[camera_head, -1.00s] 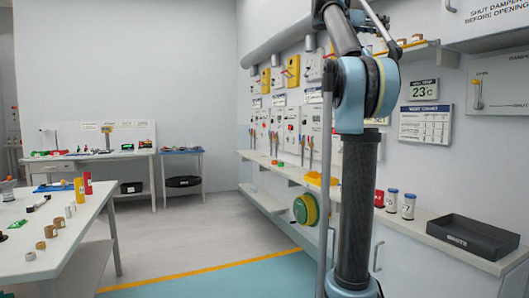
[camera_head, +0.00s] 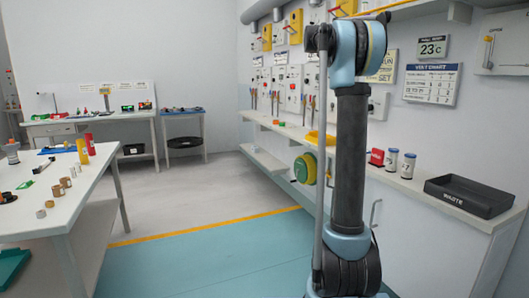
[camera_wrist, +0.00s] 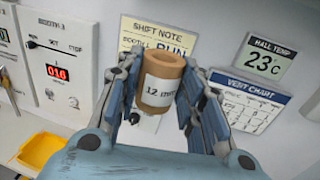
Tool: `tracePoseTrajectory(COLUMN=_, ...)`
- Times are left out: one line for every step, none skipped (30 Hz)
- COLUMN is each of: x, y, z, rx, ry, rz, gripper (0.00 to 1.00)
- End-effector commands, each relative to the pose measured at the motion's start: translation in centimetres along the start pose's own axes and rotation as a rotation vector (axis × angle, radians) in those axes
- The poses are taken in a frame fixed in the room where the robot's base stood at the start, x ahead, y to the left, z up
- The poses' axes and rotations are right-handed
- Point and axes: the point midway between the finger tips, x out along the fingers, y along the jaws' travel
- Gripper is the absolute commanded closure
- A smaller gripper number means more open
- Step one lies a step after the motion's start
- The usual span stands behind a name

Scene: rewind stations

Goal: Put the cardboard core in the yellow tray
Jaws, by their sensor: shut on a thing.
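The cardboard core (camera_wrist: 160,78) is a brown tube with a white label reading 12 mm. In the wrist view, my gripper (camera_wrist: 159,90) is shut on it, with a finger on either side. The yellow tray (camera_wrist: 42,152) is at the lower left of the wrist view, partly cut off and apart from the core. In the head view, the yellow tray (camera_head: 318,137) lies on the wall shelf, partly hidden by my arm. My gripper and the held core do not show in the head view.
A black waste tray (camera_head: 470,197), labelled jars (camera_head: 400,163) and a red object (camera_head: 377,157) stand on the right counter. Panels and signs hang on the wall behind the core. A white table (camera_head: 60,200) with small cores is at left. Open floor lies between.

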Motion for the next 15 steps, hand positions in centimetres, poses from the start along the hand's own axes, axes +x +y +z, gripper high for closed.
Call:
tracePoseTrajectory(x=0.5, y=1.2, z=-1.5, rx=0.000, ry=0.000, rz=0.021, gripper=0.87)
tracePoseTrajectory(x=0.7, y=2.0, z=-2.3, rx=0.000, ry=0.000, rz=0.035, gripper=0.87)
tracePoseTrajectory(x=1.0, y=2.8, z=-3.4, rx=0.000, ry=0.000, rz=0.052, gripper=0.87)
tracePoseTrajectory(x=1.1, y=3.5, z=-4.2, rx=0.000, ry=0.000, rz=0.066, gripper=0.87)
tracePoseTrajectory(x=1.3, y=4.1, z=-5.1, rx=0.000, ry=0.000, rz=0.079, gripper=0.87)
tracePoseTrajectory(x=1.5, y=5.0, z=-6.2, rx=0.000, ry=0.000, rz=0.097, gripper=0.87)
tracePoseTrajectory(x=1.7, y=5.6, z=-7.0, rx=0.000, ry=0.000, rz=0.110, gripper=0.87)
tracePoseTrajectory(x=1.8, y=6.2, z=-7.9, rx=0.000, ry=0.000, rz=0.123, gripper=0.87)
tracePoseTrajectory(x=2.0, y=6.9, z=-9.0, rx=0.000, ry=0.000, rz=0.141, gripper=0.87)
tracePoseTrajectory(x=2.1, y=7.5, z=-9.8, rx=0.000, ry=0.000, rz=0.154, gripper=0.87)
tracePoseTrajectory(x=2.1, y=8.1, z=-10.7, rx=0.000, ry=0.000, rz=0.168, gripper=0.87)
tracePoseTrajectory(x=2.2, y=8.7, z=-11.8, rx=0.000, ry=0.000, rz=0.184, gripper=0.87)
tracePoseTrajectory(x=2.3, y=9.3, z=-12.6, rx=0.000, ry=0.000, rz=0.198, gripper=0.87)
tracePoseTrajectory(x=2.3, y=9.7, z=-13.5, rx=0.000, ry=0.000, rz=0.210, gripper=0.87)
tracePoseTrajectory(x=2.4, y=10.4, z=-14.6, rx=0.000, ry=0.000, rz=0.228, gripper=0.87)
